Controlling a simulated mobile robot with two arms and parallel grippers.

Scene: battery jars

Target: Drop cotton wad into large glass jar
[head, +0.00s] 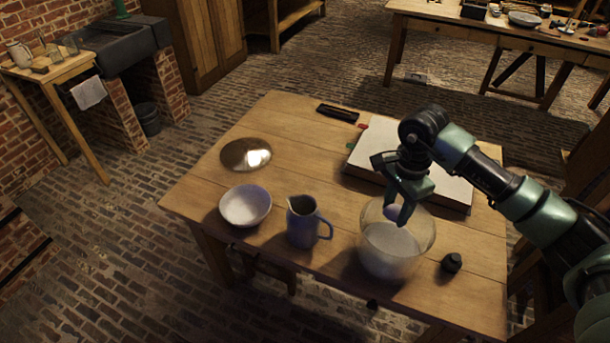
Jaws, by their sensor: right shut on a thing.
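The large glass jar (392,266) stands on the wooden table near its front right, with pale, whitish contents in its lower part. My right gripper (402,214) points down over the jar's mouth, its fingertips at about rim height. It is shut on a small pale cotton wad (394,212). The wad shows between the fingers, within the jar's outline in the head view. I cannot tell whether it touches the glass. My left gripper is not in view.
A blue-grey jug (303,222) and a white bowl (245,206) stand left of the jar. A round shiny plate (246,154) lies farther back. A large book (442,185) lies behind the jar, and a small dark object (452,263) sits to its right.

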